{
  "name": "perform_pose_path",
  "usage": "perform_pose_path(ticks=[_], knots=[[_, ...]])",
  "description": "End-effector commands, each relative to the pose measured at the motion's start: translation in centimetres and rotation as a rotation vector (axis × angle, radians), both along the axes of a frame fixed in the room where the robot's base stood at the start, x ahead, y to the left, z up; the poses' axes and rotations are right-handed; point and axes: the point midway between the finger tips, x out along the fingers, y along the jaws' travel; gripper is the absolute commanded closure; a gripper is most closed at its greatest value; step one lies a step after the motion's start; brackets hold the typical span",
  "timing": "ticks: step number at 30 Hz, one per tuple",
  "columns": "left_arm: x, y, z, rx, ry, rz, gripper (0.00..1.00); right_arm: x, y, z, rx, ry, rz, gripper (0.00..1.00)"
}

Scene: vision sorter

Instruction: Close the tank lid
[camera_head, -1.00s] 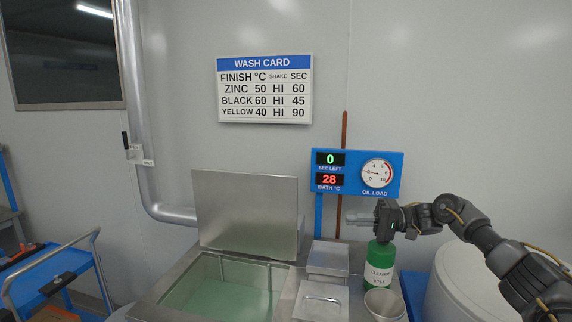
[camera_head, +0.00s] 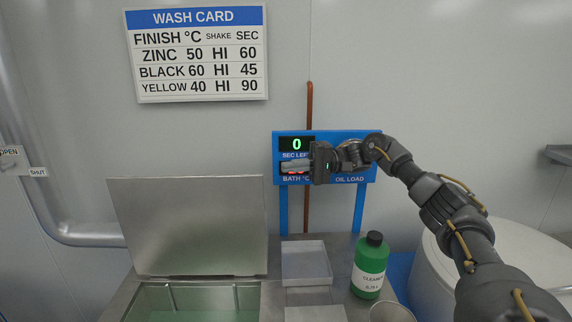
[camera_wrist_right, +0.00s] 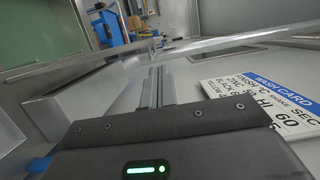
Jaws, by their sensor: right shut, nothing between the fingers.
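The tank lid (camera_head: 188,226) is a flat grey metal plate. It stands open, nearly upright, at the back of the tank (camera_head: 150,287), which holds pale green liquid. My right gripper (camera_head: 284,168) is raised to the right of the lid's upper right corner, apart from it, in front of the blue display panel. Its fingers point left and are shut with nothing between them; they also show in the right wrist view (camera_wrist_right: 157,86). My left gripper is not in view.
A green cleaner bottle (camera_head: 371,266), a metal tray (camera_head: 306,263) and a metal cup (camera_head: 391,312) stand right of the tank. A large white drum (camera_head: 520,262) is at the right. The wash card (camera_head: 198,55) hangs on the wall above the lid.

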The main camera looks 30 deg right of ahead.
Motion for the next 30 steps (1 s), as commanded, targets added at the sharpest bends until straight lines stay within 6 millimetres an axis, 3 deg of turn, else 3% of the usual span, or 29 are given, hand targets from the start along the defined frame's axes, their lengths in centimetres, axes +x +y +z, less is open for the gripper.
perform_pose_path(ticks=[10,15,30], knots=[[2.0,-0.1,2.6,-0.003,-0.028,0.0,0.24,1.7,5.5,0.3,0.001,0.001,-0.002,1.0],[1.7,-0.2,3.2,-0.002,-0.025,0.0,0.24,2.3,7.1,0.1,0.0,0.0,-0.002,1.0],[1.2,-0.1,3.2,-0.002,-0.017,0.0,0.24,2.4,7.6,0.0,-0.001,-0.002,-0.003,1.0]])
